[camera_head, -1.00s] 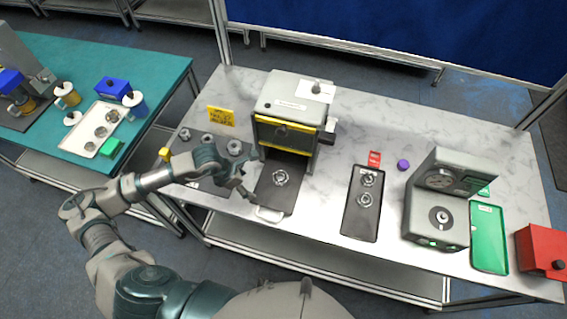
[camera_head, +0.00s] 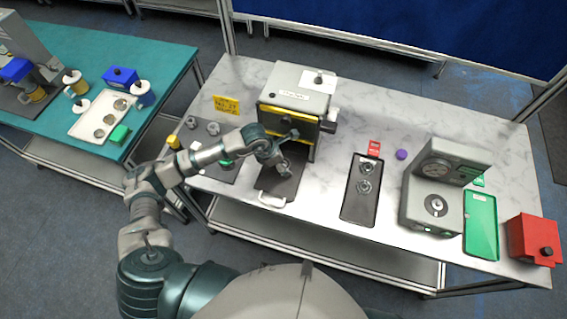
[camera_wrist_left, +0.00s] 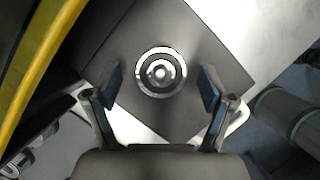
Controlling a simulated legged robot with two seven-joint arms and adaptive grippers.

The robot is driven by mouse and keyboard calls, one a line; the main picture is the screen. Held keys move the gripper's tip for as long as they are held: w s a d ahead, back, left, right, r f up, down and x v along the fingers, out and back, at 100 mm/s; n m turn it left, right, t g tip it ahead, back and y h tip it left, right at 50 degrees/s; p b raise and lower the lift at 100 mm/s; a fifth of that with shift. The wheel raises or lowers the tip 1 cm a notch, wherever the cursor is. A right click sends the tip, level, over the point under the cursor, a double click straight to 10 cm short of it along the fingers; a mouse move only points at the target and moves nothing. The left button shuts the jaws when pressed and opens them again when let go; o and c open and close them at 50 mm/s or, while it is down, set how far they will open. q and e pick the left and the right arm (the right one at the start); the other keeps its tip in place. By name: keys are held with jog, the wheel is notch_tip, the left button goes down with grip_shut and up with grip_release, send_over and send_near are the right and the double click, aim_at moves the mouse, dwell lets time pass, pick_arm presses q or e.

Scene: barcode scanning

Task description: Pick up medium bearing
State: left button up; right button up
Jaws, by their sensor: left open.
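A round metal bearing (camera_wrist_left: 161,73) with a shiny outer ring lies on the dark square plate (camera_wrist_left: 197,55) in the left wrist view. In the head view this plate (camera_head: 272,186) lies in front of the grey machine, and my gripper hides the bearing there. My left gripper (camera_head: 277,152) is over the plate, open and empty. In the left wrist view its fingers (camera_wrist_left: 160,84) stand apart on either side of the bearing, without visible contact. The height above the bearing is hard to judge. My right gripper is not in view.
The grey machine (camera_head: 300,88) with a yellow-edged opening stands just behind the plate. A black tray (camera_head: 356,211) with two bearings is to the right, beside a gauge device (camera_head: 432,205). A dark mat (camera_head: 215,172) with metal parts is left. Marble tabletop between plate and black tray is clear.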

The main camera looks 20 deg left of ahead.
pick_arm(q)
jog(key=c, duration=1.3)
jog(key=shift+c, duration=0.2)
